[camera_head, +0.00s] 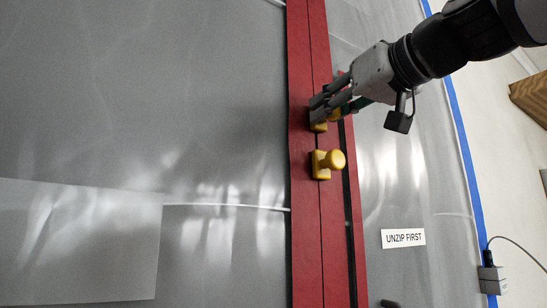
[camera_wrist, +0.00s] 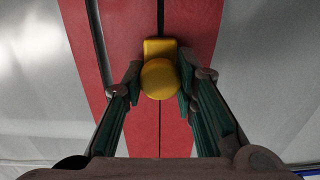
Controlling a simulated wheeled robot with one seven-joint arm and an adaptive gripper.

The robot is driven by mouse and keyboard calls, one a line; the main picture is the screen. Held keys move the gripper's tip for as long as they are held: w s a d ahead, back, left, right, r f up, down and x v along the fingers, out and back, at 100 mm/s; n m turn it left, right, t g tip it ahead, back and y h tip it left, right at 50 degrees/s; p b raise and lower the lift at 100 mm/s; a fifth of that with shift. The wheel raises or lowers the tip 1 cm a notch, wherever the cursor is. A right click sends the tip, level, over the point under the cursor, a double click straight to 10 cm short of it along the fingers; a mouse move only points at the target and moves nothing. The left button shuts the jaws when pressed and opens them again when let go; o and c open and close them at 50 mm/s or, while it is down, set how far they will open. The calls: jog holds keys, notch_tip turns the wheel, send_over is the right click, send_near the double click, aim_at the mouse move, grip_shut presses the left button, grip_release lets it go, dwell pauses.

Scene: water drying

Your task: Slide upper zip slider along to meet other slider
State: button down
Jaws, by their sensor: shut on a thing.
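The red zip strip (camera_head: 303,240) runs up and down the grey plastic sheet, with a thin dark seam along its middle. The upper yellow slider (camera_head: 319,127) is mostly hidden behind my gripper (camera_head: 323,108) in the head view. The wrist view shows its round yellow knob (camera_wrist: 159,79) between the two fingers of my gripper (camera_wrist: 158,84), which is shut on it. The other slider (camera_head: 328,163), yellow with a round knob, sits on the strip a short way below, apart from the upper one.
A white label reading "UNZIP FIRST" (camera_head: 403,238) is on the sheet to the right. Blue tape (camera_head: 467,160) edges the sheet. A grey box with a cable (camera_head: 492,280) is at lower right. A dark slot (camera_head: 350,200) runs beside the seam.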

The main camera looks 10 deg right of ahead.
jog(key=shift+f+b, duration=1.3)
jog(key=shift+f, duration=0.65)
jog(key=c, duration=1.3)
grip_release()
jog(key=v, duration=1.2)
jog(key=shift+w, duration=0.1)
